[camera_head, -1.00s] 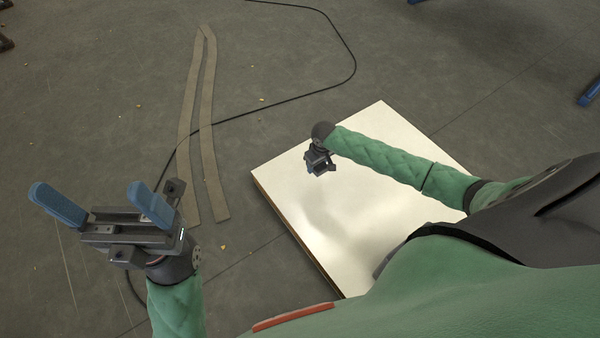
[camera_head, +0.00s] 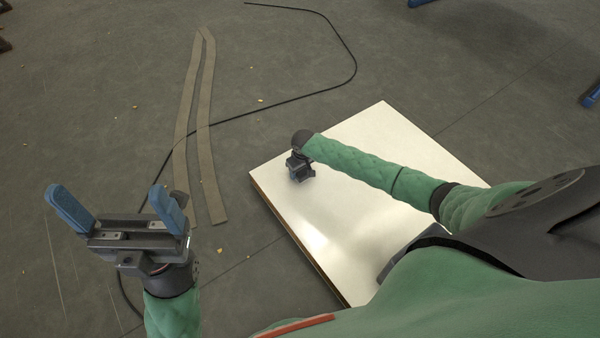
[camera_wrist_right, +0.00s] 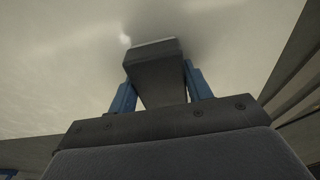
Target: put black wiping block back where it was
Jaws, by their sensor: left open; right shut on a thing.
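The black wiping block (camera_wrist_right: 157,78) sits between the two blue fingers of my right gripper (camera_wrist_right: 162,88) in the right wrist view. It is a dark, box-shaped piece with a paler far edge. The right gripper is shut on it. In the head view my right gripper (camera_head: 300,172) is over the left part of the white panel (camera_head: 370,190); its fingers and the block are hidden there beneath the wrist. I cannot tell whether the block touches the panel. My left gripper (camera_head: 120,210) is open and empty, off to the left above the floor.
The white panel has brown side edges and bare space on top. Two tan strips (camera_head: 207,130) and a black cable (camera_head: 290,98) lie on the grey floor left of and behind it. Blue-ended objects (camera_head: 590,95) stand at the far right edge.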

